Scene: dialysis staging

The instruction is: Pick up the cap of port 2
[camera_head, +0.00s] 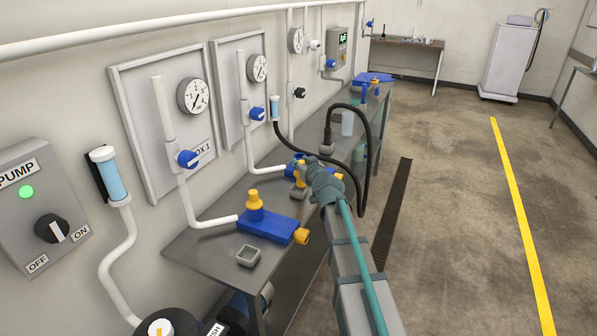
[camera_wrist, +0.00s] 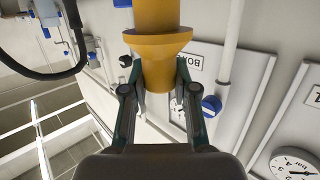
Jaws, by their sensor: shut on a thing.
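My gripper (camera_wrist: 157,85) is shut on a yellow-orange cap (camera_wrist: 158,48) with a wide collar; its two dark fingers sit on either side of the cap's lower part. The cap's upper end leaves the wrist view, so I cannot tell whether it touches its port. In the head view my gripper (camera_head: 303,170) is at the second blue port block (camera_head: 325,171), partly hidden by my arm. A nearer blue port block (camera_head: 262,226) has a yellow cap (camera_head: 254,199) upright on top and a yellow piece (camera_head: 302,236) at its right end.
Empty grey square holder (camera_head: 248,256) lies on the grey bench (camera_head: 195,246) near the first block. A black hose (camera_head: 366,150) arches behind my gripper. White pipes and gauges (camera_head: 194,96) line the wall at left. Open floor (camera_head: 450,200) lies right.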

